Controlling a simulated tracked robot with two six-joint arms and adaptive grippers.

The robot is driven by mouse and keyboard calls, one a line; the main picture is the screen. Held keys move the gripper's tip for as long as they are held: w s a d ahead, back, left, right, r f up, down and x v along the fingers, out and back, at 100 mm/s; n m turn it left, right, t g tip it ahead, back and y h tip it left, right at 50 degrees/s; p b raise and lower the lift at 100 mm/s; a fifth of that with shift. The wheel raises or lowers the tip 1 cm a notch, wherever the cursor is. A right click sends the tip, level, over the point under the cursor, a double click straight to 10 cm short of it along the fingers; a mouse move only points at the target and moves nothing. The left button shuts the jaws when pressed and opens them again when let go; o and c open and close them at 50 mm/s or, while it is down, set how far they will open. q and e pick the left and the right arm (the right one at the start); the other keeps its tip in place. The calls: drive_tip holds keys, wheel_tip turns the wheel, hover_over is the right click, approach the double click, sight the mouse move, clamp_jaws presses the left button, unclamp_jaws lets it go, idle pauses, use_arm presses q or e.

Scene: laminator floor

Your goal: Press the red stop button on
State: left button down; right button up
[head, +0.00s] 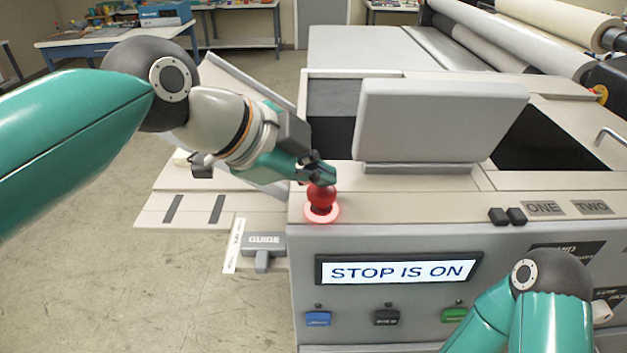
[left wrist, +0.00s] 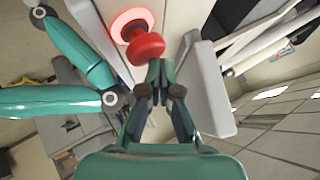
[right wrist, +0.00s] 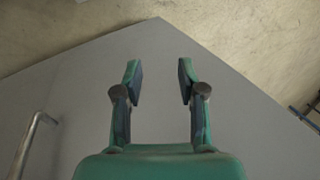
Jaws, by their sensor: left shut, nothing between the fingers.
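The red stop button (head: 321,197) stands on the left front corner of the laminator's top, with a lit red ring around its base. The display (head: 398,269) on the front panel reads "STOP IS ON". My left gripper (head: 318,178) is shut and empty, its fingertips just behind and above the button. In the left wrist view, the button (left wrist: 146,48) is right at the tips of the closed fingers (left wrist: 160,66); whether they touch is unclear. My right gripper (right wrist: 157,80) is open and empty in the right wrist view, over a grey surface; in the head view its fingers are not visible.
A grey tilted panel (head: 440,120) stands right of the button. Blue (head: 318,318), black (head: 386,317) and green (head: 454,314) buttons sit below the display. A GUIDE lever (head: 264,242) is at the left side. Open floor lies at left.

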sight(318, 191)
use_arm(q)
drive_tip(key=shift+r, duration=0.15)
wheel_tip(318, 191, up, 6)
drive_tip(key=p, duration=0.5)
idle(0.3)
idle(0.4)
